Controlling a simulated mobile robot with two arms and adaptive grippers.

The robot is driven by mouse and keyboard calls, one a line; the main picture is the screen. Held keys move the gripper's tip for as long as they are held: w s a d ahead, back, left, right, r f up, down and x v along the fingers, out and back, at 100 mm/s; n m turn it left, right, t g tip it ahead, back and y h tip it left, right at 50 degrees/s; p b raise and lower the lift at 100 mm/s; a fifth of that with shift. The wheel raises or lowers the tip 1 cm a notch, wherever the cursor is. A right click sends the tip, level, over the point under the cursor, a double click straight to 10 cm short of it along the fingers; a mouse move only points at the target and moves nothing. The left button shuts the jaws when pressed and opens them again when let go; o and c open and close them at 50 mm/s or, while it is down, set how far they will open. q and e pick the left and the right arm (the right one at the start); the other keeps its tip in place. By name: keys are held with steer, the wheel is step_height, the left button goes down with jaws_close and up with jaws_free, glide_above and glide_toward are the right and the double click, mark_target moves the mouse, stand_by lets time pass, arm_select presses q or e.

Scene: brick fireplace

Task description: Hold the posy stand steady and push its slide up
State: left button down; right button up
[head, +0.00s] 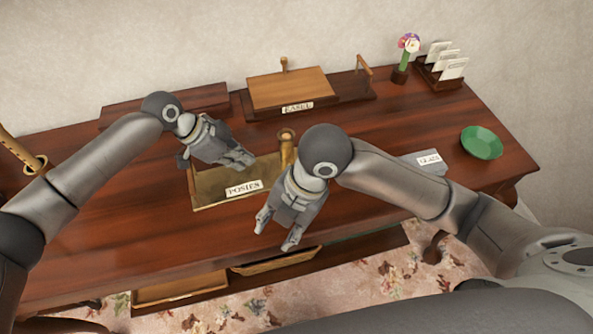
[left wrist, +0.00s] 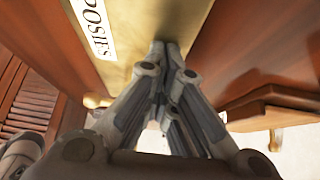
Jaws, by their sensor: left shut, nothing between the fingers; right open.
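The posy stand (head: 209,187) is a brass-coloured piece with a white "POSIES" label, on the middle of the dark wooden desk. A brass upright (head: 287,146) with a rounded top rises at its right rear; I cannot tell which part is the slide. My left gripper (head: 246,161) is shut and empty, above the stand. In the left wrist view its closed fingertips (left wrist: 165,47) overlap the stand's brass face (left wrist: 140,25); contact is unclear. My right gripper (head: 277,232) is open and empty, pointing down near the desk's front edge, right of the label.
Behind stands a wooden piece labelled "EASEL" (head: 290,90). At the back right are a flower vase (head: 401,75) and a card rack (head: 440,73). A green dish (head: 482,142) and a grey "GLASS" piece (head: 415,160) lie right. Bare desktop (head: 120,235) shows front left.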

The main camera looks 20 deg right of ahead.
steer(key=w+d+r+n+t+h, duration=0.1)
steer(key=w+d+r+n+t, duration=0.3)
steer(key=w+d+r+n, duration=0.4)
steer(key=shift+n, duration=0.3)
steer(key=x, duration=0.7)
steer(key=d+x, duration=0.1)
steer(key=x, duration=0.2)
steer(key=shift+w+f, duration=0.25)
steer(key=shift+f, duration=0.15)
jaws_close()
